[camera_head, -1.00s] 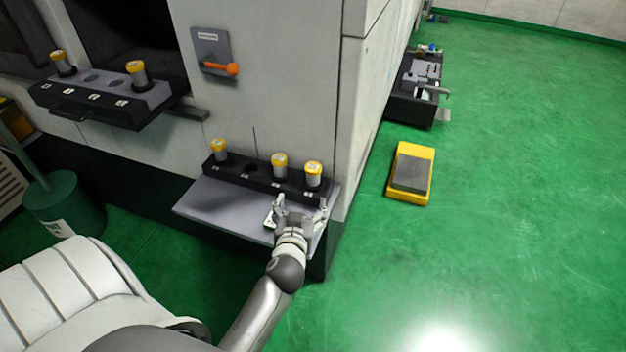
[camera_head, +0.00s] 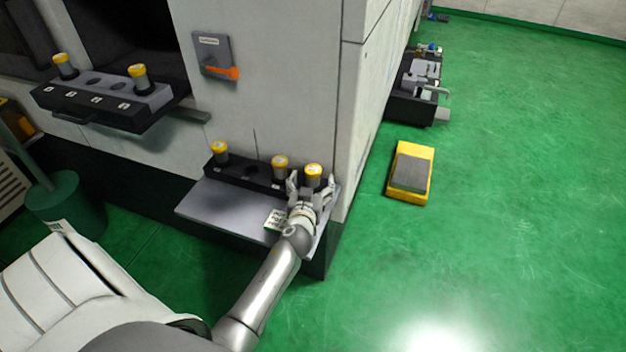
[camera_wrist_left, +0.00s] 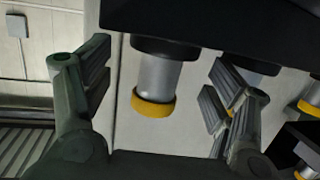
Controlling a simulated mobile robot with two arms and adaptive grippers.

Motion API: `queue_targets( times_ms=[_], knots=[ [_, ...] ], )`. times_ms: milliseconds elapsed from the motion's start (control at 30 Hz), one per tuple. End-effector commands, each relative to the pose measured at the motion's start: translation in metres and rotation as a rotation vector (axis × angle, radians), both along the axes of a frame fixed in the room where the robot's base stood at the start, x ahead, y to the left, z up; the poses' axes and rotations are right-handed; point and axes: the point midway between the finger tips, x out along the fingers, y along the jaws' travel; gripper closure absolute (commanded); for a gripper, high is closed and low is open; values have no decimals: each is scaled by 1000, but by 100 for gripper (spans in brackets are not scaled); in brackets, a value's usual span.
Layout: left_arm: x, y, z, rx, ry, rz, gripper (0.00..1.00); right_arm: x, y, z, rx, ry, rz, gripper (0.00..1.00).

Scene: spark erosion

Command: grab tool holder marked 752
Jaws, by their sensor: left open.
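A grey tool holder with a yellow top (camera_head: 314,171) stands upright at the right end of the lower black rack (camera_head: 236,178). My left gripper (camera_head: 311,186) is open, with its fingers on either side of this holder. In the left wrist view, which looks inverted, a holder (camera_wrist_left: 155,82) hangs between the spread fingers and appears not to be gripped. A second holder (camera_head: 280,168) stands just left of it, and a third holder (camera_head: 220,152) is at the rack's left end. The number 752 cannot be read on any holder. My right gripper is not in view.
A grey shelf (camera_head: 215,210) with a small label card (camera_head: 275,219) lies in front of the rack. An upper rack (camera_head: 100,107) holds two more holders. An orange-handled switch (camera_head: 222,72) is on the machine wall. A yellow pedal (camera_head: 410,172) sits on the open green floor.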

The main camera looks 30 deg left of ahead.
Motion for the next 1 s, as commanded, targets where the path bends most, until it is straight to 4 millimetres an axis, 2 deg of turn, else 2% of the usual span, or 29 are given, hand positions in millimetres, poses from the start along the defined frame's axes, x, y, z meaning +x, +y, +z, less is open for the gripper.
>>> queue_targets(
  times_ms=[200, 467, 900, 967, 1000],
  knots=[
    [18, 9, -4, 0, 0, 1, 21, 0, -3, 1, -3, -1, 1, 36],
    [19, 9, -5, 0, 0, 1, 21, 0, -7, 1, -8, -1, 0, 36],
    [19, 9, -5, 0, 1, 1, 78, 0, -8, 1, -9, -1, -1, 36],
    [18, 9, -5, 1, 1, 1, 85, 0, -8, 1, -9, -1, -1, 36],
    [19, 9, -3, 1, -3, 0, 85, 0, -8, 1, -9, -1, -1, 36]
  ],
)
